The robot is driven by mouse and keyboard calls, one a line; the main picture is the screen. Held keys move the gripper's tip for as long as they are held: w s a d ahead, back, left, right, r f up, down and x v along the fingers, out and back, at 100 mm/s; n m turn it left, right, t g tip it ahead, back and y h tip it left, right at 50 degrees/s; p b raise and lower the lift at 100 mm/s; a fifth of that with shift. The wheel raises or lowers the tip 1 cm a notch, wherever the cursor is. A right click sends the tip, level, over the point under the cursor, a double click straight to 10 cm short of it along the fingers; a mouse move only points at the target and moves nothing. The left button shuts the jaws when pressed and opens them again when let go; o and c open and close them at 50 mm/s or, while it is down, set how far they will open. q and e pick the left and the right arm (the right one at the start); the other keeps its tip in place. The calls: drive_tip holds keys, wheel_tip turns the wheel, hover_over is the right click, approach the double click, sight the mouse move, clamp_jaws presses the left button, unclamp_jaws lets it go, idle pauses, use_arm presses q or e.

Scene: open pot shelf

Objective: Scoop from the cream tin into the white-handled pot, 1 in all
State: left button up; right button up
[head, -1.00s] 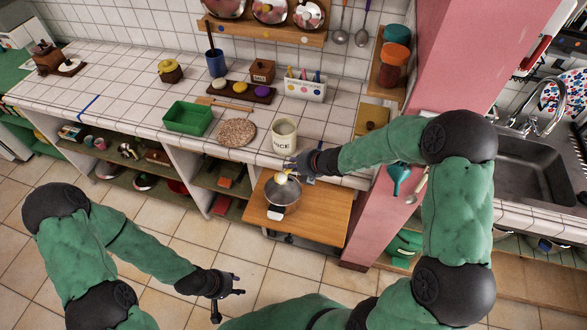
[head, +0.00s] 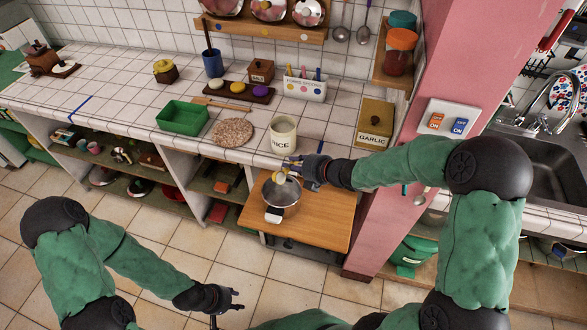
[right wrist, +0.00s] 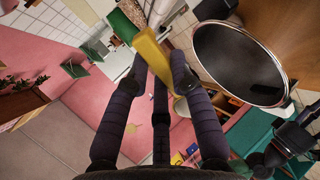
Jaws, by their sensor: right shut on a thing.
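The cream tin (head: 283,136), lettered RICE, stands upright near the counter's front edge. The steel pot (head: 284,208) with a white handle (head: 273,215) sits on the wooden pull-out board below it; its dark inside and rim also show in the right wrist view (right wrist: 240,62). My right gripper (head: 294,166) is shut on a scoop with a yellow handle (right wrist: 151,52), over the pot's far side. The scoop's head (head: 279,178) hangs over the pot's mouth; whether it holds anything is unclear. My left gripper (head: 226,306) is empty and looks open, low at the front.
A round cork mat (head: 232,132) and green bin (head: 183,117) lie left of the tin. A garlic box (head: 375,125) stands to its right. The pink pillar (head: 440,85) stands right of the counter. The board (head: 325,225) is bare right of the pot.

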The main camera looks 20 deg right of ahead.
drive_tip(key=shift+s+d+f+t+y+b, duration=0.15)
drive_tip(key=shift+t+y+b, duration=0.4)
drive_tip(key=shift+b, duration=1.9)
drive_tip(key=shift+w+a+f+t+y+b, duration=0.2)
drive_tip(key=shift+t+b, duration=0.6)
drive_tip(key=shift+b, duration=1.6)
drive_tip(key=shift+s+d+f+t+y+b, duration=0.2)
drive_tip(key=shift+t+y+b, duration=0.4)
drive_tip(key=shift+b, duration=1.85)
drive_tip(key=shift+r+t+y+b, duration=0.15)
drive_tip(key=shift+t+y+b, duration=0.1)
drive_tip(key=shift+t+b, duration=0.4)
